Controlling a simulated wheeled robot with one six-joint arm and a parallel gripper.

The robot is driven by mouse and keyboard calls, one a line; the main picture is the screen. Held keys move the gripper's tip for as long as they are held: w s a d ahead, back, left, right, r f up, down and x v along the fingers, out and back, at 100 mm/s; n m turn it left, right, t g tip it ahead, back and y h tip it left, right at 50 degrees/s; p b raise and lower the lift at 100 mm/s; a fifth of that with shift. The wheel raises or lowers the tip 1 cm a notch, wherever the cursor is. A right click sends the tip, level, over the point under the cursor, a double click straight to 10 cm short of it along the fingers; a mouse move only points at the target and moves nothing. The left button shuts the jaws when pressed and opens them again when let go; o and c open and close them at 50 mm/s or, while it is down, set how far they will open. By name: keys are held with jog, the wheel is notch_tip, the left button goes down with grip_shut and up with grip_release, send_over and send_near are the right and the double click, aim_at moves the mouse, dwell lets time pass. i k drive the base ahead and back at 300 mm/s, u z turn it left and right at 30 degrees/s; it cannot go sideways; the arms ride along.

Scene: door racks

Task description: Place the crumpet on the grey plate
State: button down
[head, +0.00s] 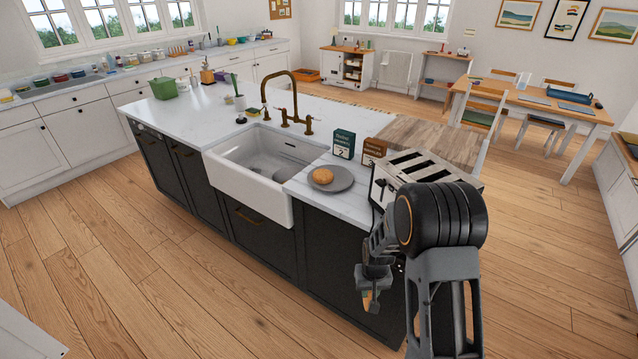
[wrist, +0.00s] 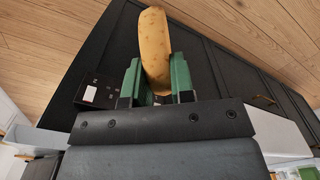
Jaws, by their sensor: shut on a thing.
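The grey plate (head: 343,186) lies on the white worktop to the right of the sink, near the front edge. A round golden-brown bread (head: 323,175), which looks like a crumpet, rests on it. My gripper (head: 371,292) is low in front of the dark island cabinets, below the worktop edge and to the right of the plate. In the wrist view its green fingers (wrist: 157,82) are shut on a tan, speckled crumpet (wrist: 154,40), seen edge-on and sticking out past the fingertips. Little of the held piece shows in the head view.
The toaster (head: 420,166) stands right of the plate, partly behind my arm. A green box (head: 344,143) and a brown box (head: 373,151) stand behind the plate. The white sink (head: 247,192) is to its left. A socket (wrist: 98,94) is on the dark panel. The floor in front is clear.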

aim_at(340, 181)
jog(key=u, duration=1.9)
jog(key=i, duration=2.55)
jog(key=z, duration=2.25)
